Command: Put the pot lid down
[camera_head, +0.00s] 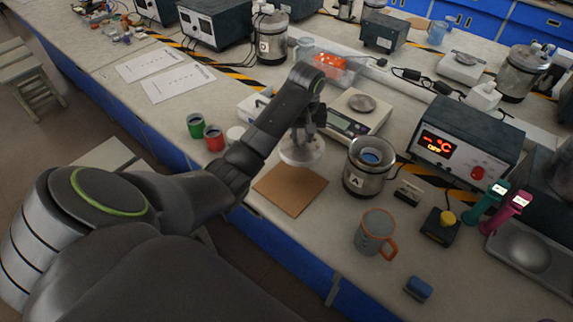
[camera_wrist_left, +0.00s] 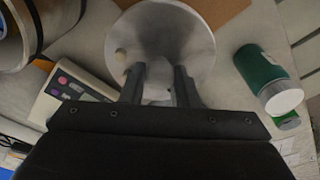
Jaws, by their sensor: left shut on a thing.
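The pot lid (camera_head: 302,151) is a round, pale, shiny disc held by my left gripper (camera_head: 304,133) above the far edge of the brown square board (camera_head: 290,190). In the left wrist view, the lid (camera_wrist_left: 160,32) lies beyond the two dark fingers of the gripper (camera_wrist_left: 160,88), which are shut on its small knob. I cannot tell from these views whether the lid touches the board. The open metal pot marked A (camera_head: 366,170) stands upright to the right of the board, with something blue inside. My right gripper is not in view.
A scale (camera_head: 345,126) stands behind the lid. A grey mug with an orange handle (camera_head: 376,234) and a display box (camera_head: 462,140) stand to the right. Green (camera_head: 196,126) and red (camera_head: 214,138) cylinders stand left of my arm. The near part of the board is clear.

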